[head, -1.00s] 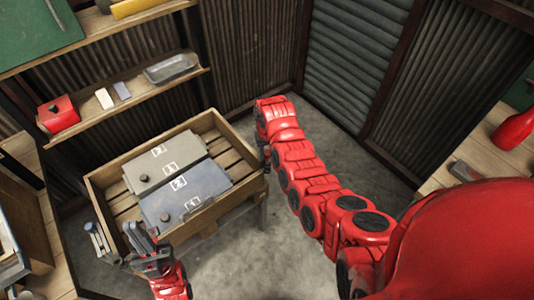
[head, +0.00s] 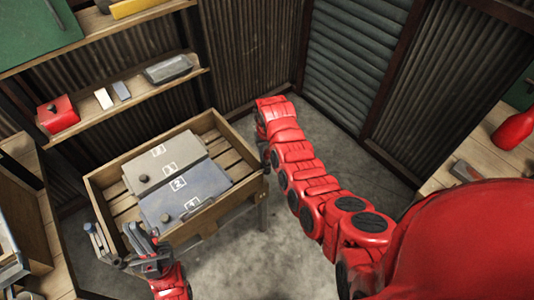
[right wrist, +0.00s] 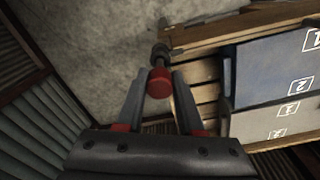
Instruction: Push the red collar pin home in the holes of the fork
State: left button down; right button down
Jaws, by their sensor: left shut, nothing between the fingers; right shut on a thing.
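In the right wrist view, the red round collar (right wrist: 159,82) of the pin sits between the two grey fingers of my right gripper (right wrist: 158,90), which is shut on it. Dark metal parts (right wrist: 161,54) lie just beyond the collar, beside the crate's edge. I cannot tell fork from pin shaft there, and the holes are hidden. In the head view, my right arm reaches the crate's right side, and its fingers and the pin are hidden. My left gripper (head: 142,238) is shut and empty at the crate's front left corner.
A slatted wooden crate (head: 236,205) holds a grey panel (head: 150,166) and a blue panel (head: 205,187), both numbered. Grey rod-like pieces (head: 97,240) stand left of my left gripper. A shelf (head: 135,98) with a red box (head: 58,113) is behind. Bare floor (head: 245,260) lies in front.

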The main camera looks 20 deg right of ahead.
aim_at(267, 162)
jog(key=shift+f+b, duration=0.45)
jog(key=shift+f, duration=0.25)
dwell(0.6)
dwell(1.0)
jog(key=shift+f+b, duration=1.25)
dwell(2.4)
dwell(1.1)
jog(key=shift+s+f+b, duration=0.1)
jog(key=shift+f+b, duration=0.35)
jog(key=shift+b, duration=0.05)
dwell(0.4)
